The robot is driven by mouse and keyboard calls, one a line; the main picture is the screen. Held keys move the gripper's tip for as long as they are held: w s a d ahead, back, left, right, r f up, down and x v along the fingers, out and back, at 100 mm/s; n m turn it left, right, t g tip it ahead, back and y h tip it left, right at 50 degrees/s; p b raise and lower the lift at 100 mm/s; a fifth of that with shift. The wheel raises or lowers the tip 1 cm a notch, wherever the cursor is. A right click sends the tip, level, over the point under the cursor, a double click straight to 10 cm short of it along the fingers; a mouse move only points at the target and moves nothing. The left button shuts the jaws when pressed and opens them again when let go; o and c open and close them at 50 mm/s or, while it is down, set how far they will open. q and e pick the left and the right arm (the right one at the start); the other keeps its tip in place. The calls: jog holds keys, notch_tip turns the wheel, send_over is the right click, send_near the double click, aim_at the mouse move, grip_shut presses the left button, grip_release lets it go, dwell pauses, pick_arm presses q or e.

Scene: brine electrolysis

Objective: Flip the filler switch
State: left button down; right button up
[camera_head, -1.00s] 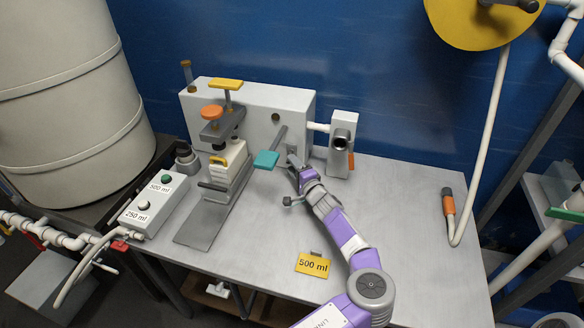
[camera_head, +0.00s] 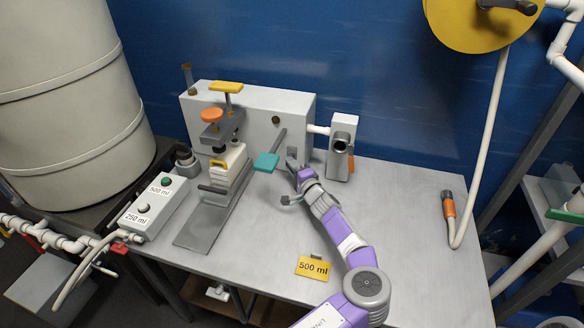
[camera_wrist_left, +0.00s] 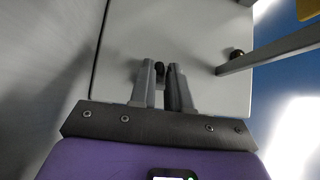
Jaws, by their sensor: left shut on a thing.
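The grey filler machine (camera_head: 235,105) stands at the back of the metal table. My left gripper (camera_head: 291,161) is at the lower right of its front face. In the left wrist view my left gripper (camera_wrist_left: 160,75) has its two grey fingers close together with a small dark switch (camera_wrist_left: 160,70) between them, in front of the pale machine face. The fingers are shut on this switch. They hide most of it, and I cannot tell which way it is flipped. My right gripper is not in view.
A lever with a teal handle (camera_head: 266,162) sticks out just left of my gripper. A nozzle block (camera_head: 342,147) stands to the right. A yellow "500 ml" sign (camera_head: 313,267) lies in front. A two-button box (camera_head: 153,207) is at the left.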

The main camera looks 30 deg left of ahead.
aim_at(293, 156)
pick_arm(q)
jog(key=shift+f, duration=0.4)
jog(key=shift+w+a+r+m+g+h+p, duration=0.15)
jog(key=shift+r+m+g+h+p, duration=1.15)
jog(key=shift+p, duration=3.25)
jog(key=shift+w+d+r+m+g+h+p, duration=0.1)
jog(key=shift+r+m+g+h+p, duration=1.2)
jog(key=shift+p, duration=3.2)
jog(key=shift+f+m+g, duration=0.3)
jog(key=shift+f, duration=0.05)
jog(key=c, duration=1)
grip_release()
jog(key=shift+w+a, duration=0.1)
jog(key=shift+w, duration=0.05)
jog(key=shift+c, duration=0.2)
jog(key=shift+r, duration=0.15)
